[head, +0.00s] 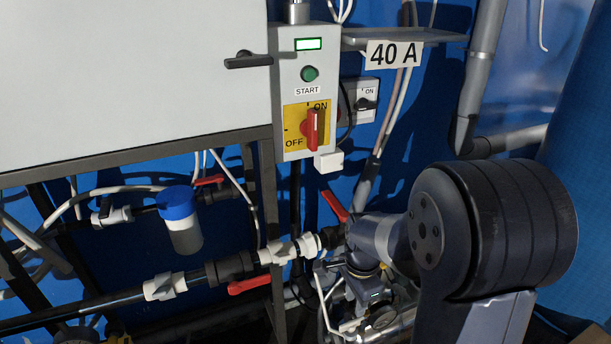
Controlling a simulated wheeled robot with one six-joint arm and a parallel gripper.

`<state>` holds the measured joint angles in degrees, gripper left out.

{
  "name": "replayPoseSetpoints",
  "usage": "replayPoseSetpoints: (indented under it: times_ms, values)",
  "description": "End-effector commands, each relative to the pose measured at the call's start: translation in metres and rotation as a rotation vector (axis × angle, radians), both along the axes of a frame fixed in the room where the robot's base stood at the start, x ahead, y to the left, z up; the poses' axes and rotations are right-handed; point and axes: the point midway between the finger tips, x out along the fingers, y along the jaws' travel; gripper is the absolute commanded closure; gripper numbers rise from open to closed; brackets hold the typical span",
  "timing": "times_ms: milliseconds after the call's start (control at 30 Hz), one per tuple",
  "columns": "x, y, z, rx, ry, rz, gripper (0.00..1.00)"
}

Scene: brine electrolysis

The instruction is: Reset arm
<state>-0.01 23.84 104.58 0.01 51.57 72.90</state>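My arm (475,240) fills the lower right of the head view, with its large dark joint closest to the camera. It reaches away towards the pipes below the control box. My gripper (350,318) seems to be at the far end, low in the picture. It is small, dark and mixed with the pipework behind it. I cannot make out its fingertips or whether it holds anything.
A grey control box (306,95) has a green START button (310,73) and a red rotary switch (312,129) with its handle upright, towards ON. Pipes with red-handled valves (249,284) run close to my arm. A white cabinet (130,80) stands upper left.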

Motion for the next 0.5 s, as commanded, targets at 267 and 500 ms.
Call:
replayPoseSetpoints:
  times_ms: [267, 500]
  values:
    - [-0.001, 0.000, -0.057, -0.001, 0.005, 0.000, 0.69]
    - [-0.001, 0.000, -0.084, 0.000, 0.003, 0.003, 0.69]
